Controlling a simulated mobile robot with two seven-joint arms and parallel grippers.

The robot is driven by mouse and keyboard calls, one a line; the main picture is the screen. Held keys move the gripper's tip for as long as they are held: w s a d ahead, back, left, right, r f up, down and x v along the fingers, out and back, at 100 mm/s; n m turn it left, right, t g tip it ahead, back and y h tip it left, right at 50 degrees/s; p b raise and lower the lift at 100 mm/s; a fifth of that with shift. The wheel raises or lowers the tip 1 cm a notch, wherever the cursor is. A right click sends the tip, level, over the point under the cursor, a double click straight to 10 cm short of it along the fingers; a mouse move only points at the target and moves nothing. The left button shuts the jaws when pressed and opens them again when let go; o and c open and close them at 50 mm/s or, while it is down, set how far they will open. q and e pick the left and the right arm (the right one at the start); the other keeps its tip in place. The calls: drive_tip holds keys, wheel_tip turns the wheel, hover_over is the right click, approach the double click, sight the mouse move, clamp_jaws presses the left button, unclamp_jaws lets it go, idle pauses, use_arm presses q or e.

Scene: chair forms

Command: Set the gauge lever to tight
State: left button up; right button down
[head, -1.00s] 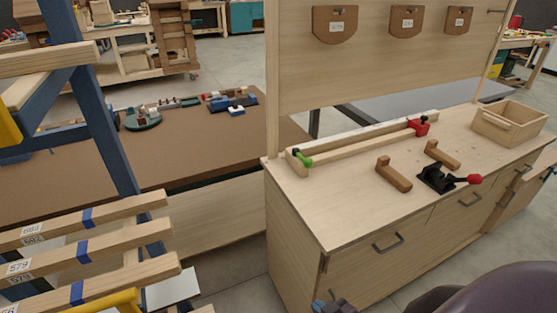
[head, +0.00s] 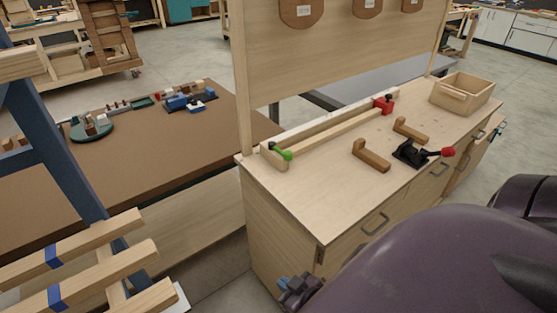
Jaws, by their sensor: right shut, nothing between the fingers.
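A wooden gauge fence (head: 330,128) lies along the back of the workbench (head: 320,190). A small green lever (head: 284,154) sits at its near left end, and a red block with a dark knob (head: 383,105) sits at its far right end. I cannot tell from the frame which is the gauge lever or its setting. A black clamp with a red-tipped handle (head: 420,153) stands at the bench's front right. My right gripper (head: 290,287) is shut and empty, low in front of the bench's left end, below the top and apart from the levers. My left gripper is not in view.
Two L-shaped wooden blocks (head: 371,155) stand on the bench between fence and clamp. A wooden box (head: 462,94) is at the far right. My purple arm covers the lower right. A rack with wooden bars (head: 75,250) stands at left. The bench top's near left is clear.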

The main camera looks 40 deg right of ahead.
sight(285, 156)
drive_tip(key=w+d+r+m+t+h+b, duration=0.2)
drive_tip(key=w+r+m+t+h, duration=0.4)
drive_tip(key=w+r+m+t, duration=0.7)
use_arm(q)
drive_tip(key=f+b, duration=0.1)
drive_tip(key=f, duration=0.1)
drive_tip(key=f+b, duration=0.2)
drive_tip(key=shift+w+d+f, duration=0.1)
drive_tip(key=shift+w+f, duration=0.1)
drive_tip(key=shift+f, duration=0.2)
use_arm(e)
drive_tip(key=w+d+r+m+g+h, duration=0.1)
drive_tip(key=w+m+g+h, duration=0.4)
drive_tip(key=m+g, duration=0.6)
drive_tip(key=w+d+r+m+g+h, duration=0.1)
drive_tip(key=w+d+m+g+h, duration=0.2)
drive_tip(key=m+g, duration=0.9)
drive_tip(key=w+h, duration=0.2)
drive_tip(key=h, duration=0.1)
drive_tip(key=shift+d+g, duration=0.25)
drive_tip(key=shift+g, duration=0.15)
drive_tip(key=shift+w, duration=0.1)
drive_tip(key=shift+d+h, duration=0.1)
drive_tip(key=shift+h, duration=0.2)
drive_tip(key=d, duration=1.3)
drive_tip(key=shift+w+d+f, duration=0.3)
drive_tip(key=shift+w+d, duration=0.05)
drive_tip(key=shift+d, duration=0.05)
